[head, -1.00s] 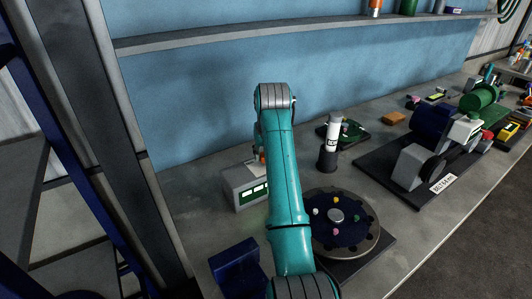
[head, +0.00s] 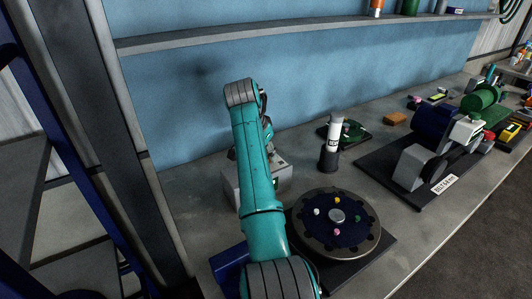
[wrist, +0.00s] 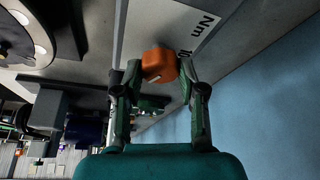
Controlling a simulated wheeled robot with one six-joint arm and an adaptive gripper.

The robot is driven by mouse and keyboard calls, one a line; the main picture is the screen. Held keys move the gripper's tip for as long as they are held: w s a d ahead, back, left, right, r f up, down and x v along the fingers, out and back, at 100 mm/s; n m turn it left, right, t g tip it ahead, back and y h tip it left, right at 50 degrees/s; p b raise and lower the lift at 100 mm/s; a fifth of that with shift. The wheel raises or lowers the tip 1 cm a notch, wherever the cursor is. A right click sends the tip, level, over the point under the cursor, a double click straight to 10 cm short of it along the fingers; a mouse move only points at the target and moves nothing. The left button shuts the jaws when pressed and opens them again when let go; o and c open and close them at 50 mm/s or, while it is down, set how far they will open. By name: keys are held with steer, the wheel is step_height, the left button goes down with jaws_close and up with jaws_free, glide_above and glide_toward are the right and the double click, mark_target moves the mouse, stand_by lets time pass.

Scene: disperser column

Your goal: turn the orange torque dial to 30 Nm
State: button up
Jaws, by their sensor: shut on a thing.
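The orange torque dial (wrist: 157,63) shows in the wrist view, a blocky knob with a small white mark on its lower edge. It is on the face of a grey box with a white label (wrist: 200,25) reading "Nm". A printed number by the dial is partly hidden and cannot be read surely. My gripper (wrist: 160,72) has one finger on each side of the dial and is shut on it. In the head view the grey box (head: 231,183) stands on the bench behind my arm, which hides the dial and most of the gripper.
A round dark disc (head: 370,240) with coloured pegs is just right of my arm. A black and white cylinder (head: 331,150) stands behind it. A motor on a dark plate (head: 433,138) is farther right. A blue wall rises behind the bench.

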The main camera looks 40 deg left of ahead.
steer(key=shift+m, duration=0.5)
steer(key=o, duration=1.1)
steer(key=shift+o, duration=0.2)
steer(key=v, duration=1.2)
steer(key=shift+a, duration=0.25)
steer(key=shift+w, duration=0.1)
